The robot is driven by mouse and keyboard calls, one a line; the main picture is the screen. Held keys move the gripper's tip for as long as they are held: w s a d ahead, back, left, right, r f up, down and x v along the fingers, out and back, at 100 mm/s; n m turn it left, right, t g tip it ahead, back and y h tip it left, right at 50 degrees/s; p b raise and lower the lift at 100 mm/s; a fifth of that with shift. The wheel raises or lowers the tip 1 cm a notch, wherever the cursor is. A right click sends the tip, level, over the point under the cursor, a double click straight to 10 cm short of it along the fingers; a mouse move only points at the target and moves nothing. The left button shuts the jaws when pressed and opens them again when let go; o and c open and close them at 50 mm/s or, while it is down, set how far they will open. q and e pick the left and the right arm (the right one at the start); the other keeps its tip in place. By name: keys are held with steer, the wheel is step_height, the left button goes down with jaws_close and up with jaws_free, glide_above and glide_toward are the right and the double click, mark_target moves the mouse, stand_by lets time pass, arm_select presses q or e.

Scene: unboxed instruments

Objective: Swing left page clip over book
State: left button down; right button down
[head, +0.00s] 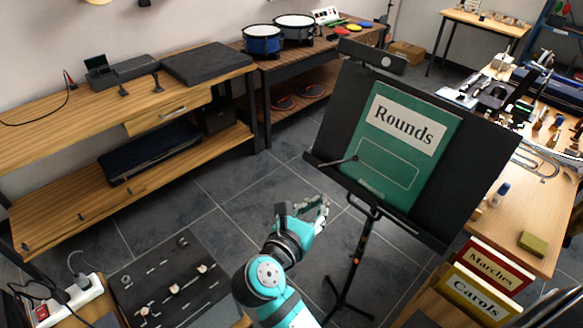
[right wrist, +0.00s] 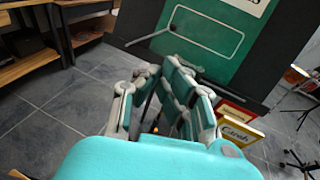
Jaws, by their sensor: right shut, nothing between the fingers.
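A green book titled Rounds (head: 398,148) rests upright on a black music stand (head: 475,150). The left page clip (head: 336,161) is a thin dark rod with a small knob at its end. It points sideways from the stand's lower left ledge, and its knob is at the book's left edge. The clip also shows in the right wrist view (right wrist: 150,36), to the left of the book (right wrist: 205,35). My right gripper (head: 322,204) is shut and empty, below and left of the stand's ledge, apart from the clip. My left gripper is not in view.
A wooden bench (head: 60,128) stands at left, with drums (head: 262,40) beyond it. The Marches (head: 492,268) and Carols (head: 475,292) books stand at lower right, near a cluttered table (head: 520,240). A panel with knobs (head: 165,285) is at lower left. Floor around the stand is open.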

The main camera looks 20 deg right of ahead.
steer(key=b+x, duration=0.3)
steer(key=x, duration=0.1)
steer(key=r+b+x, duration=0.1)
steer(key=b+x, duration=0.2)
steer(key=x, duration=0.2)
steer(key=d+r+b+x, duration=0.1)
steer(key=b+x, duration=0.3)
steer(key=x, duration=0.1)
steer(key=shift+s+d, duration=0.25)
steer(key=w+r+n+p, duration=0.2)
steer(key=p, duration=1.2)
steer(key=shift+r+y+p, duration=0.2)
steer(key=shift+y+p, duration=0.1)
steer(key=shift+f, duration=0.15)
